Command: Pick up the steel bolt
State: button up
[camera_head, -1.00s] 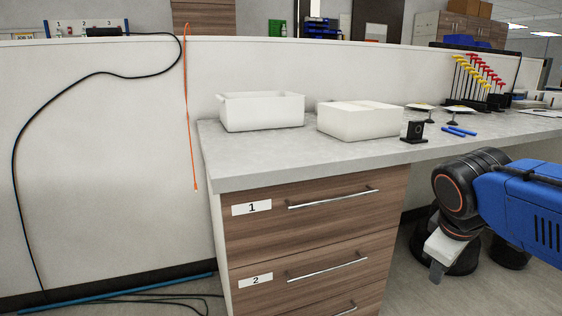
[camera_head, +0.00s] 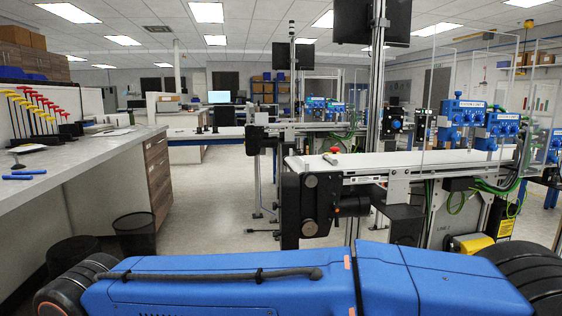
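I cannot make out a steel bolt for certain. A small grey piece (camera_head: 330,159) lies at the near end of the closest conveyor (camera_head: 400,160), beside a red knob-like part (camera_head: 336,150); it is too small to tell what it is. My blue arm crosses the bottom of the picture, with its dark joint at the lower left. My gripper is out of view, so its state does not show.
A grey workbench (camera_head: 88,150) with hex keys (camera_head: 40,112) and blue rods (camera_head: 24,173) stands at the left. A black bin (camera_head: 134,235) stands on the floor beside it. An open aisle (camera_head: 205,205) runs between bench and conveyors. Clear guard panels rise over the conveyor.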

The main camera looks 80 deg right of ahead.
aim_at(335, 162)
jog(key=z, duration=2.75)
